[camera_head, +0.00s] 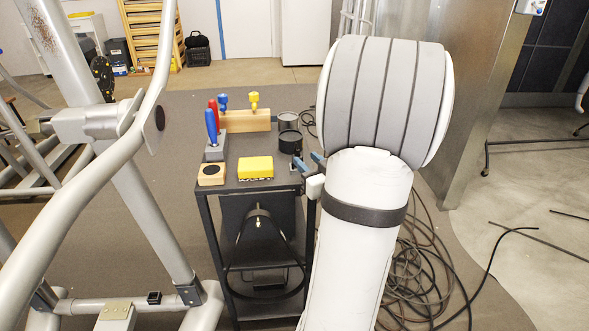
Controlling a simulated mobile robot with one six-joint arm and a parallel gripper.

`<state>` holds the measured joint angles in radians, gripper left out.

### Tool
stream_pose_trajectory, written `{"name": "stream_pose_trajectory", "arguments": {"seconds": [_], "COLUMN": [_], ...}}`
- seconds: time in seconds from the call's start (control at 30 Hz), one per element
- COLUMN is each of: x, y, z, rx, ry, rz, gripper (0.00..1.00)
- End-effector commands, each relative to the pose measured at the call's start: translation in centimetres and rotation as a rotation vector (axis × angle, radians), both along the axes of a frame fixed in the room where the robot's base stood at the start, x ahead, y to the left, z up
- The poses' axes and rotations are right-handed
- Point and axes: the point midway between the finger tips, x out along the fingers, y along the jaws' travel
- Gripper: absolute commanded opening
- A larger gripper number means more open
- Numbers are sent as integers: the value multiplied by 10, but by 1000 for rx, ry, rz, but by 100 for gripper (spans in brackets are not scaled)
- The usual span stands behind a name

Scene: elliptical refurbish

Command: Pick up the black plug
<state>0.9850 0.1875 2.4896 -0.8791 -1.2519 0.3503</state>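A flat round black piece (211,170) sits on top of a small wooden block (211,180) at the front left corner of the black cart; it looks like the black plug. A small black square piece (154,297) also shows on the exercise machine's lower bar. My gripper (307,157) is at the cart's right edge, right of both pieces and apart from them. Its two blue fingers are spread, and nothing clearly shows held between them. My white arm hides part of the gripper.
The black cart (232,186) also carries a yellow sponge-like block (256,168), red and blue handled tools (212,125), a wooden rack (247,121) and dark cups (290,141). The grey machine frame (150,200) stands at left. Cables (425,270) lie on the floor at right.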

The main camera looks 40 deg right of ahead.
Motion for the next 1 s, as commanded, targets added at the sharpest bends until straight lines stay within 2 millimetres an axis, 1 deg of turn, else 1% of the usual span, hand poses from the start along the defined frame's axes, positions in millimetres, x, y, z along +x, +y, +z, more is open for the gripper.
{"name": "stream_pose_trajectory", "arguments": {"seconds": [0.07,0.27,0.5,0.6,0.7,0.87,1.0], "x": [5,27,62,72,76,76,76], "y": [-1,-4,-9,-11,-11,-12,-11], "z": [-1,0,-1,0,0,0,0], "rx": [2,1,1,-1,1,1,1], "ry": [-9,-10,-9,-10,-9,-9,-9], "rz": [6,8,8,7,6,6,6], "gripper": [35,35,35,35,35,35,26]}}
